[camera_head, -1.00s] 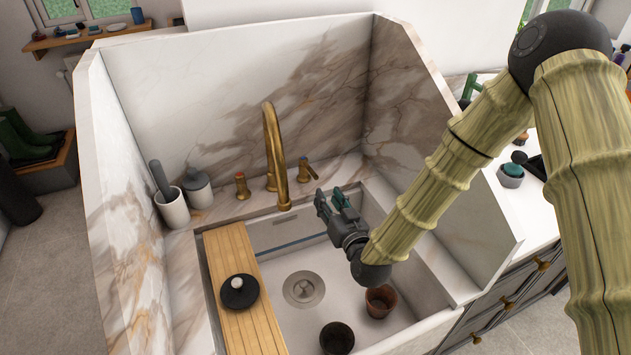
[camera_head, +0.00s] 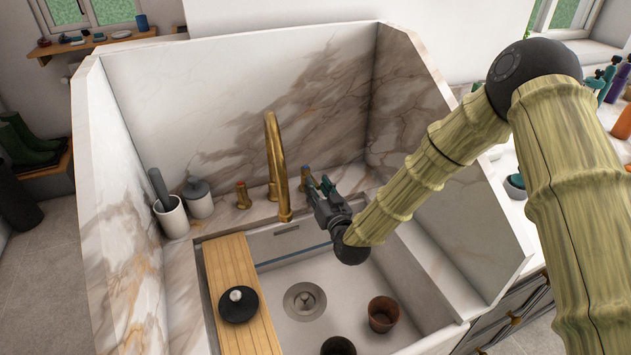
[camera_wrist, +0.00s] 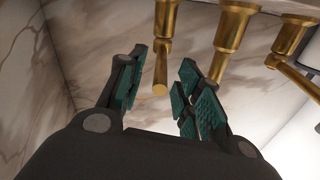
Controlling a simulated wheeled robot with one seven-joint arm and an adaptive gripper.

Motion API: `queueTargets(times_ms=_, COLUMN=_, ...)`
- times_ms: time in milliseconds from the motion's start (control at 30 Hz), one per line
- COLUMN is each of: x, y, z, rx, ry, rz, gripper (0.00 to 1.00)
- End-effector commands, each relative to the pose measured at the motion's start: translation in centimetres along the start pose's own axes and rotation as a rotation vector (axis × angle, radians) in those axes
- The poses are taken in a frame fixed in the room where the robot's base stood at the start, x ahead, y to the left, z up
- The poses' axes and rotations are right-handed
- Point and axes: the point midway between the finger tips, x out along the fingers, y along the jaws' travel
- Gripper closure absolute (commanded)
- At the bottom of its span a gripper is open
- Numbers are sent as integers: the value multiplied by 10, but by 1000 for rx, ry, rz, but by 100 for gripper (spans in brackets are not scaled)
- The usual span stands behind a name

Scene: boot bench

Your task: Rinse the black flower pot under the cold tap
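The black flower pot (camera_head: 338,346) stands in the sink near the front edge, partly cut off by the frame. The gold tap spout (camera_head: 277,165) rises at the back of the sink; no water shows from it. The cold tap handle (camera_head: 306,178), to the right of the spout, has a blue mark. My gripper (camera_head: 319,187) is at this handle, its fingers open. In the wrist view my gripper (camera_wrist: 160,92) has a gold lever (camera_wrist: 161,65) between its spread fingers, apparently touching neither. My gripper partly hides the handle in the head view.
A brown pot (camera_head: 383,314) stands right of the drain (camera_head: 304,301). A wooden board (camera_head: 229,262) with a black lid-like object (camera_head: 238,304) spans the sink's left side. The red-marked handle (camera_head: 243,195) is left of the spout. High marble walls enclose the back and sides.

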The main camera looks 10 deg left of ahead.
Motion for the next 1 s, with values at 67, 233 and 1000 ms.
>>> queueTargets(times_ms=67, x=8, y=0, z=-1, rx=0, ry=0, rz=0, gripper=65)
queueTargets(times_ms=233, x=18, y=0, z=0, rx=1, ry=-1, rz=0, gripper=65)
queueTargets(times_ms=1000, x=19, y=2, z=0, rx=0, ry=-1, rz=0, gripper=100)
